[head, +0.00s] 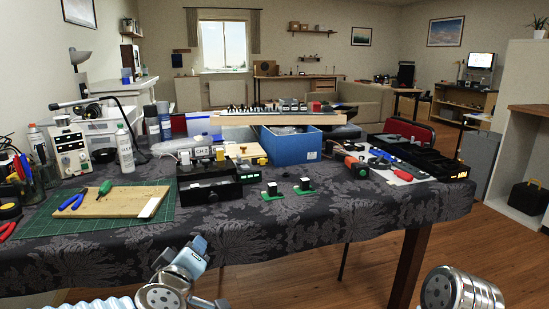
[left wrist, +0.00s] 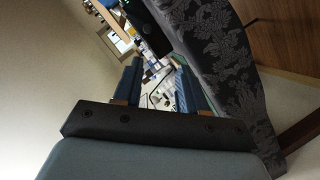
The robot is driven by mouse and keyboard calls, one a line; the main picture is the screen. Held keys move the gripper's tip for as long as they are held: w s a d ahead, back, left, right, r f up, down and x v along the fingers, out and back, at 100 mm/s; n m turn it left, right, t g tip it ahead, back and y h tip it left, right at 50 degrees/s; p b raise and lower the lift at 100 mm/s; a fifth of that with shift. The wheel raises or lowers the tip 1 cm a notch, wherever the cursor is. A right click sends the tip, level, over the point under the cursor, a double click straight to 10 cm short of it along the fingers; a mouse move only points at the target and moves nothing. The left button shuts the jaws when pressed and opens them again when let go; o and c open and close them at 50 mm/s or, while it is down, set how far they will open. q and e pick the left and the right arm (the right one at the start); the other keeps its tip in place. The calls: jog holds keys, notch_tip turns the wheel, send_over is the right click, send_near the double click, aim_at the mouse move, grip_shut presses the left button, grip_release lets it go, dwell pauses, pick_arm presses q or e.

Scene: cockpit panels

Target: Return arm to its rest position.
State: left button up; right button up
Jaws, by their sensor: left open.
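My left arm (head: 178,278) shows at the bottom of the head view, in front of the table's near edge and apart from the cloth. In the left wrist view my left gripper (left wrist: 157,88) has its two blue fingers apart, with nothing held between them. The view is tilted, with the dark patterned cloth (left wrist: 232,75) to the right of the fingers. My right arm (head: 460,289) shows only as a rounded metal joint at the bottom right of the head view. The right gripper is out of view.
Open wood floor (head: 490,240) lies to the right.

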pick_arm(q)
notch_tip(320, 180, down, 25)
jog(key=w+d+m+g+h, duration=0.1)
jog(key=d+m+g+h, duration=0.15)
jog(key=m+g, duration=0.3)
jog(key=s+d+f+m+g+h, duration=0.1)
jog(key=s+f+g, duration=0.3)
jog(key=s+f, duration=0.5)
jog(key=s+d+f+m+g+h, duration=0.1)
jog(key=s+f+g, duration=0.3)
jog(key=s+f, duration=0.5)
notch_tip(320, 180, down, 5)
jog(key=shift+s+d+r+m+g+h, duration=0.15)
jog(key=shift+s+d+m+g+h, duration=0.2)
jog(key=shift+d, duration=0.45)
jog(key=shift+w, duration=0.15)
